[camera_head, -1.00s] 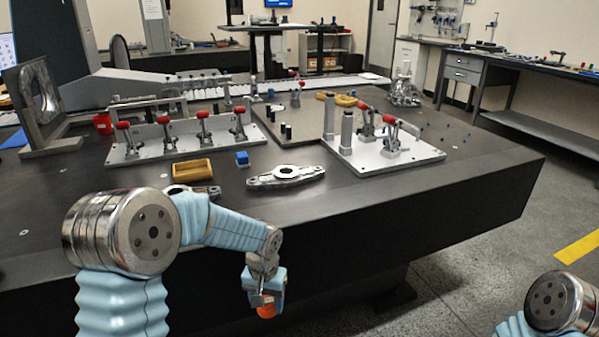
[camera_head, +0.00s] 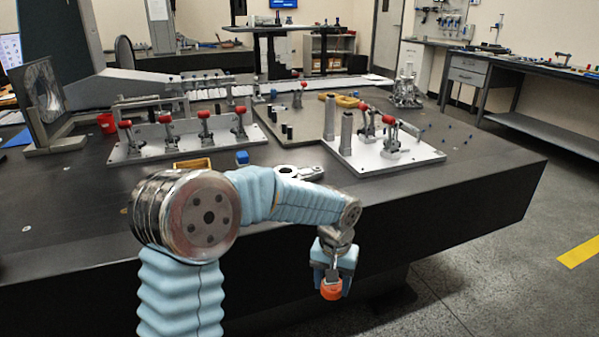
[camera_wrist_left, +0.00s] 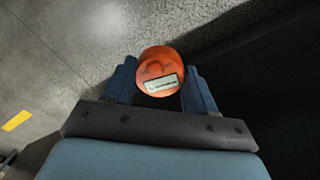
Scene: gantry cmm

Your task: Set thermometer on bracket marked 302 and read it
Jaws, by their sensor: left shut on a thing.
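My left gripper (camera_head: 334,274) is shut on an orange thermometer (camera_head: 331,291). It holds it in front of the table's front edge, over the floor. In the left wrist view the thermometer (camera_wrist_left: 160,68) is a round orange body with a small pale display window, between the blue fingers of the left gripper (camera_wrist_left: 160,88). The reading is too small to make out. No bracket marked 302 can be made out in these views. My right gripper is not in view.
The dark table (camera_head: 450,205) holds a white plate with red-handled clamps (camera_head: 185,140) and another fixture plate (camera_head: 385,155) at right. A yellow tray (camera_head: 192,164), a blue block (camera_head: 242,157) and a metal part (camera_head: 300,172) lie near my left arm. The table's right front is clear.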

